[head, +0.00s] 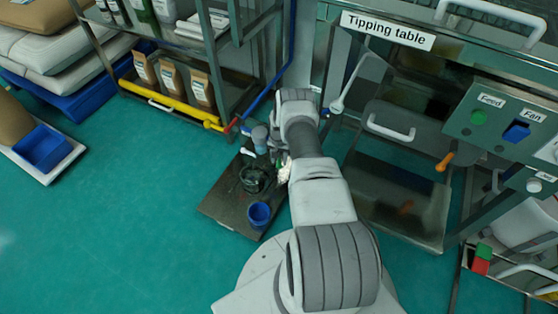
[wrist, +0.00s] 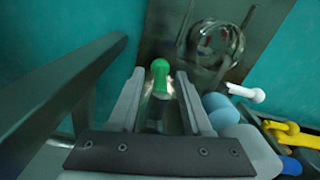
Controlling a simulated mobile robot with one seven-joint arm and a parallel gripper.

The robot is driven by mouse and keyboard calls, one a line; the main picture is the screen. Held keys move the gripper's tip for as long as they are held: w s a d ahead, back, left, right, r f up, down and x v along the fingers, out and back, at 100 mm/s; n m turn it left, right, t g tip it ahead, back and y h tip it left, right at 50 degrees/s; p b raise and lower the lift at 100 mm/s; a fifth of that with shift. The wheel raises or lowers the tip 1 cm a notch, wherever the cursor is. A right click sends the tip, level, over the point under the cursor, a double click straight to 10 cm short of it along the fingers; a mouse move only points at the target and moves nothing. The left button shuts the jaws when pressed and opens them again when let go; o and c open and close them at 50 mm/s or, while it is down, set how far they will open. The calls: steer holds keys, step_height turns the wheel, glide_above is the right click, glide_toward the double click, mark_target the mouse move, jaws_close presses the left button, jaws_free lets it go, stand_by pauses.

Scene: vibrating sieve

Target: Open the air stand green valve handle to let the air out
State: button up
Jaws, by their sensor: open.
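The green valve handle (wrist: 160,74) shows in the wrist view as a short rounded green knob, with a dark part below it. My gripper (wrist: 161,80) is open, with one finger on each side of the handle. The handle sits between the fingertips; I cannot tell whether either finger touches it. In the head view my arm reaches forward to the dark base plate (head: 222,206) on the floor and hides the green handle. My fingers do not show clearly there.
A dark round fitting (head: 255,178) and a blue cup (head: 259,214) stand on the plate. A shelf with a yellow bar (head: 175,106) is behind left, the tipping table (head: 400,205) right. In the wrist view, a blue rounded part (wrist: 219,108) and white knob (wrist: 246,93) lie right.

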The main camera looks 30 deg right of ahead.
jaws_close()
stand_by(1.4)
